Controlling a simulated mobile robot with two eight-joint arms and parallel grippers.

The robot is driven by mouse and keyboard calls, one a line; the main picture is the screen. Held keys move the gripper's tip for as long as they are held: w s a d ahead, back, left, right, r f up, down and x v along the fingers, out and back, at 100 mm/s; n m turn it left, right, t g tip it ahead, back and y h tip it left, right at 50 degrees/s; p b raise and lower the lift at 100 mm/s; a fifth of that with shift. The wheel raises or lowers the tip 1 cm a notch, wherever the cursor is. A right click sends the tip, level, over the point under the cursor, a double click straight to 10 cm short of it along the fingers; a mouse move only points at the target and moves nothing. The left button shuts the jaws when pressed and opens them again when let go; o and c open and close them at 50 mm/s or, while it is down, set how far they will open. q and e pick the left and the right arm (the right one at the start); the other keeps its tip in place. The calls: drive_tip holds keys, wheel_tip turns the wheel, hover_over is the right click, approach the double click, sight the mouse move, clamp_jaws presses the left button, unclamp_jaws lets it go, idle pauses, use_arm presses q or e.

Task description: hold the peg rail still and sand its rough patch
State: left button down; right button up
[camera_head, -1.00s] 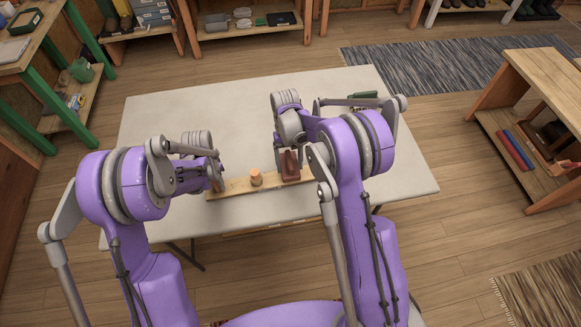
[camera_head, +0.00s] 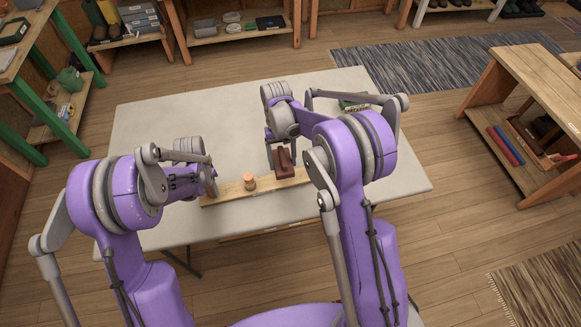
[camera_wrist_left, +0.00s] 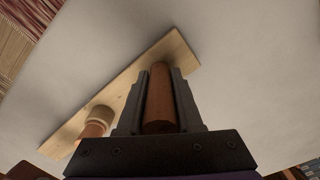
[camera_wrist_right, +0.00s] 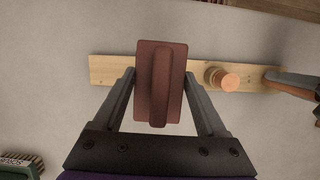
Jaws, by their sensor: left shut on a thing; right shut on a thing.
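The peg rail (camera_head: 225,194) is a pale wooden strip lying on the table, also in the left wrist view (camera_wrist_left: 176,58) and right wrist view (camera_wrist_right: 108,70). A round peg (camera_head: 249,182) stands near its middle. My left gripper (camera_head: 211,187) is shut on another peg (camera_wrist_left: 159,98) at the rail's left end. My right gripper (camera_head: 283,152) is shut on a reddish-brown sanding block (camera_wrist_right: 174,85), which is over the rail's right part. I cannot tell whether the block touches the wood. I cannot make out the rough patch.
The pale table (camera_head: 140,130) is mostly bare around the rail. A green-backed brush (camera_wrist_right: 20,165) lies on its far right part, also visible in the head view (camera_head: 352,104). Wooden shelves stand behind and at both sides.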

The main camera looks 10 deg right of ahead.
drive_tip(key=shift+f, duration=0.15)
hover_over(285, 182)
drive_tip(key=w, duration=0.1)
drive_tip(key=shift+a+f, duration=0.15)
drive_tip(key=shift+f, duration=2.8)
wheel_tip(285, 182, down, 2)
drive_tip(key=shift+f, duration=0.15)
drive_tip(key=shift+d, duration=0.9)
drive_tip(key=shift+c, duration=0.6)
drive_tip(key=shift+w+d, duration=0.1)
drive_tip(key=shift+d, duration=1.05)
drive_tip(key=shift+a, duration=2.1)
drive_tip(key=shift+r, duration=4.2)
